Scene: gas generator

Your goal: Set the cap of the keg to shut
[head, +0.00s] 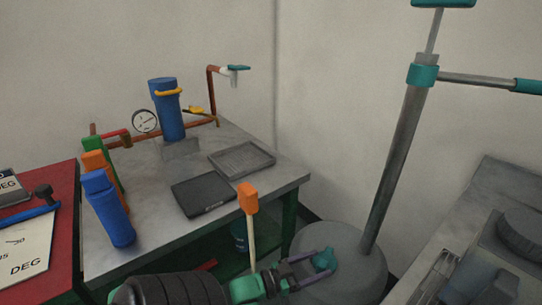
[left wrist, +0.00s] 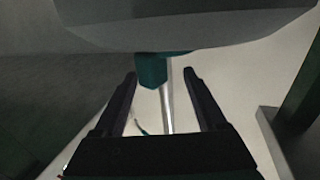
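The keg (head: 345,278) is a grey cylinder on the floor at the bottom centre-right of the head view. Its cap (head: 324,257) is a small teal piece on the top; it also shows in the left wrist view (left wrist: 152,70), under the keg's pale grey surface (left wrist: 190,30). My left gripper (head: 320,266) is open at the keg's top, its fingers on either side of the cap in the head view. In the left wrist view the cap lies between the fingertips (left wrist: 160,74), nearer the left one, with no clear contact. My right gripper is not in view.
A tall grey pump pipe (head: 398,160) with teal fittings rises beside the keg. A grey metal table (head: 150,210) with bottles and trays stands left. An orange-topped stick (head: 249,200) stands close to my left arm. A grey bench (head: 500,195) is at right.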

